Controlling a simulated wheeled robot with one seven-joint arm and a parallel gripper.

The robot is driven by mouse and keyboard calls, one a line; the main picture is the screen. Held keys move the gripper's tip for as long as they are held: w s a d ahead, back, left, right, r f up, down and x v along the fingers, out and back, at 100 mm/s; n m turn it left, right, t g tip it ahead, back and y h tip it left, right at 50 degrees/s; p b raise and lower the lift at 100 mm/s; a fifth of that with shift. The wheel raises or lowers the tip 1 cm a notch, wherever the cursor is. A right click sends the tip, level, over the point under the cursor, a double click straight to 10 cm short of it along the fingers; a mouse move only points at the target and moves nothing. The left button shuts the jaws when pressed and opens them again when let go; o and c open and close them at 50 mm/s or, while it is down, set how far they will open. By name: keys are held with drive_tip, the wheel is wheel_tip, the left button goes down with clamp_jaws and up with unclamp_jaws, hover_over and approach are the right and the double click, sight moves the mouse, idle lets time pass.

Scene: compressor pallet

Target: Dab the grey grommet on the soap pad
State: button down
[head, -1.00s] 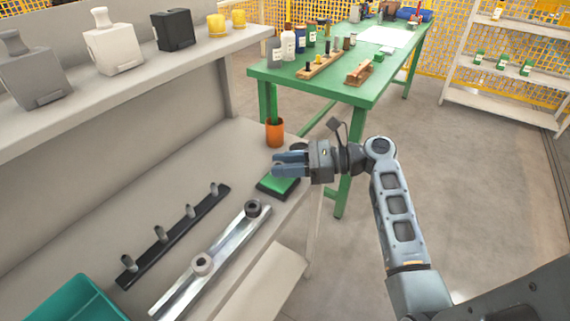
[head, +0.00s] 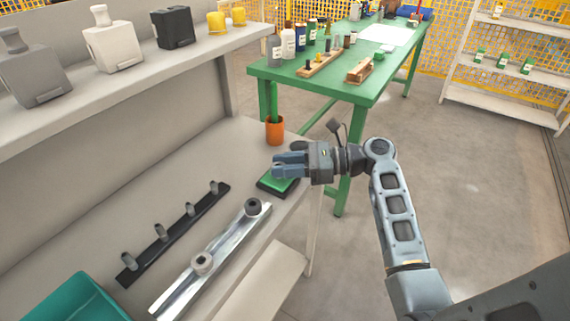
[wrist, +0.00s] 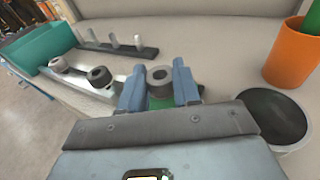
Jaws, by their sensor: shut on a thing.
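The grey grommet (wrist: 160,76), a short ring with a dark hole, is between the two blue fingers of my gripper (wrist: 159,88), which is shut on it. In the head view my gripper (head: 276,165) is over the soap pad, and its fingers hide the grommet. The soap pad (head: 277,183) is a green slab in a black tray at the bench's right edge. Its green surface shows below the grommet in the wrist view (wrist: 160,102). I cannot tell whether the grommet touches it.
A silver rail (head: 225,240) bears a dark grommet (head: 253,206) and a lighter one (head: 202,262). A black strip with several pegs (head: 175,232) lies to its left. An orange cup (head: 275,132) stands behind the pad. A dark round dish (wrist: 272,116) is right of my gripper.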

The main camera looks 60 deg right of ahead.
wheel_tip(320, 180, up, 7)
drive_tip(key=p, duration=0.9)
idle(0.4)
idle(0.4)
